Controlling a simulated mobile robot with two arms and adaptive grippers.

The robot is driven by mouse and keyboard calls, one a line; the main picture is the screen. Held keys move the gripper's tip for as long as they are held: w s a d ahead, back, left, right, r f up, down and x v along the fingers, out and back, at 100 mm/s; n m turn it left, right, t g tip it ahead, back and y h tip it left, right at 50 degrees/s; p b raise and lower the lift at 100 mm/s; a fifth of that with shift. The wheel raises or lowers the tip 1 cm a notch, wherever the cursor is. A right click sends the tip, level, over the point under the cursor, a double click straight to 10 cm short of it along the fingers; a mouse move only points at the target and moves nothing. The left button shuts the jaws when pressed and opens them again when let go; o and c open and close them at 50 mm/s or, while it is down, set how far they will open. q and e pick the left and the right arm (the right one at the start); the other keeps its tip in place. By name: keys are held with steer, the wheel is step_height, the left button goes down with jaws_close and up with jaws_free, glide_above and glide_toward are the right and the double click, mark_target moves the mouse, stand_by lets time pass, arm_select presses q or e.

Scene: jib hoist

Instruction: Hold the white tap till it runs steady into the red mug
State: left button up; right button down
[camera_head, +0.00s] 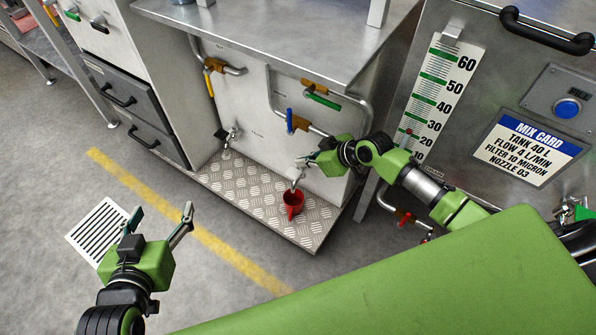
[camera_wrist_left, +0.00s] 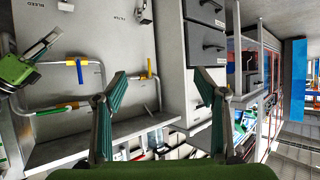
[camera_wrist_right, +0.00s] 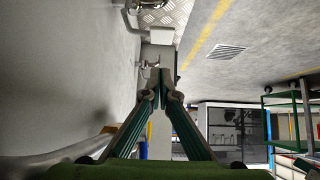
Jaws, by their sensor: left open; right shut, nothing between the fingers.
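The red mug (camera_head: 293,204) stands upright on the tread-plate ledge at the foot of the pipe panel. A small tap spout (camera_head: 299,177) is just above it; I cannot tell whether anything runs from it. No clearly white handle shows there; my right gripper (camera_head: 311,158) partly covers that spot. The right gripper is shut with nothing in it, its tips close to the tap; contact is unclear. It also shows shut in the right wrist view (camera_wrist_right: 158,82). My left gripper (camera_head: 163,214) is open and empty over the floor, well left of the mug.
A second small tap (camera_head: 232,133) is further left on the panel. Pipes carry yellow, blue (camera_head: 290,121) and green (camera_head: 322,101) handles. A metal top (camera_head: 290,35) overhangs the panel. A level scale (camera_head: 443,90) and mix card (camera_head: 526,147) are at right.

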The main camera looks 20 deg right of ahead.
mark_target(290, 171)
steer(key=b+x, duration=0.1)
steer(key=x, duration=0.2)
steer(key=shift+f, duration=0.35)
step_height(290, 171, down, 3)
steer(key=shift+s+r+b, duration=0.1)
steer(key=shift+b, duration=0.65)
arm_select(q)
steer(key=w+d+r+t+h, duration=0.1)
steer(key=r+t, duration=0.3)
steer(key=r, duration=0.3)
steer(key=w+d+r+t+h, duration=0.1)
steer(key=w+r+t, duration=0.1)
steer(key=r, duration=0.5)
steer(key=shift+d+r+t+h, duration=0.3)
steer(key=shift+d+r+t, duration=0.1)
steer(key=shift+t, duration=0.5)
